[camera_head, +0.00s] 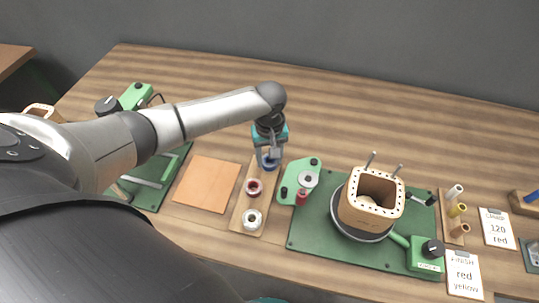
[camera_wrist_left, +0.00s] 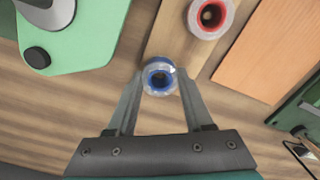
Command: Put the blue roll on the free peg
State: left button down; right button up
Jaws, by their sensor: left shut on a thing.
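The blue roll (camera_head: 269,163) has a pale rim and a dark blue centre; it also shows in the left wrist view (camera_wrist_left: 159,77). My left gripper (camera_head: 270,156) is shut on it, one finger on each side, at the far end of the wooden strip (camera_head: 241,206). I cannot tell whether the roll still touches the strip. A green bracket (camera_head: 290,178) to the right carries a grey disc (camera_head: 307,180), a small red spool (camera_head: 302,198) and dark knobs. I cannot make out which peg is free. My right gripper does not show.
The strip also holds a red-centred roll (camera_head: 254,187) and a pale roll (camera_head: 252,218). An orange board (camera_head: 207,184) lies to the left. A square coil former (camera_head: 371,196) with upright metal rods stands on the green base (camera_head: 310,236) to the right. The table behind is clear.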

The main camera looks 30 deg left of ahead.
pick_arm(q)
jog(key=shift+f, duration=0.25)
grip_release()
dwell(0.5)
jog(key=shift+r, duration=0.1)
notch_tip(320, 180, up, 5)
jog(key=p, duration=0.6)
dwell(0.3)
dwell(0.8)
